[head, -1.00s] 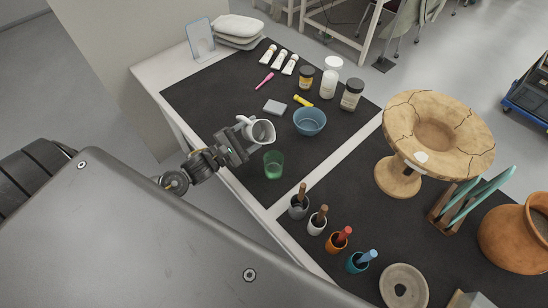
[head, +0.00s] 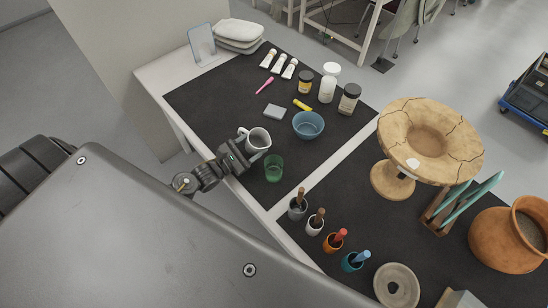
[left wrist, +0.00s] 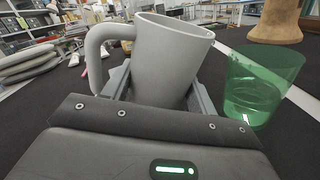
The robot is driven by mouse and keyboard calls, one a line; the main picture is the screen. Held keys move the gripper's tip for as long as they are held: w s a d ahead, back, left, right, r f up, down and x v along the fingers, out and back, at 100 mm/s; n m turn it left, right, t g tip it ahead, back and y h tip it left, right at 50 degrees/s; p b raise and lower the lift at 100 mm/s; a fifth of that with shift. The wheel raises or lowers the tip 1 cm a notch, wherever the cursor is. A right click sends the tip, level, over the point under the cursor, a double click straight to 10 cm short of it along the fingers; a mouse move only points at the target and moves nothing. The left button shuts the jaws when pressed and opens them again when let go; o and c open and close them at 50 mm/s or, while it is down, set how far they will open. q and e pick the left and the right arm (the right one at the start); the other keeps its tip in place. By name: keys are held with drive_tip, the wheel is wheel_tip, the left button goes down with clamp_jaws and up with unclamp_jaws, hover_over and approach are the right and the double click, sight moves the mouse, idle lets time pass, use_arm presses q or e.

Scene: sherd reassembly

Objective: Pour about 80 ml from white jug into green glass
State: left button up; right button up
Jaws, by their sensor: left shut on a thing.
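The white jug (head: 260,137) stands near the table's front edge in the head view, just behind and left of the green glass. In the left wrist view the jug (left wrist: 168,62) looks close to upright, with its handle to the left. My left gripper (head: 240,157) is shut on the jug's body; its fingers (left wrist: 157,92) lie on both sides of it. The green glass (head: 274,169) stands upright on the dark mat. In the left wrist view the glass (left wrist: 258,85) is right of the jug, apart from it, with some liquid low inside. My right gripper is not in view.
A blue bowl (head: 308,124) stands behind and right of the glass. Several pots with brushes, such as the grey pot (head: 297,209), stand to the right front.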

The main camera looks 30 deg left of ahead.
use_arm(q)
drive_tip(key=n+p, duration=0.2)
drive_tip(key=p, duration=0.1)
drive_tip(key=shift+w+a+r, duration=0.3)
drive_tip(key=shift+w, duration=0.1)
drive_tip(key=shift+w+a+f+n+g+p, duration=0.15)
drive_tip(key=shift+w+f+n+p, duration=0.1)
drive_tip(key=shift+n+p, duration=0.35)
drive_tip(key=shift+w+a+f+n+g+p, duration=0.1)
drive_tip(key=shift+f+n+g+p, duration=0.1)
drive_tip(key=shift+n+p, duration=0.4)
drive_tip(key=shift+f, duration=0.1)
drive_tip(key=shift+d, duration=0.15)
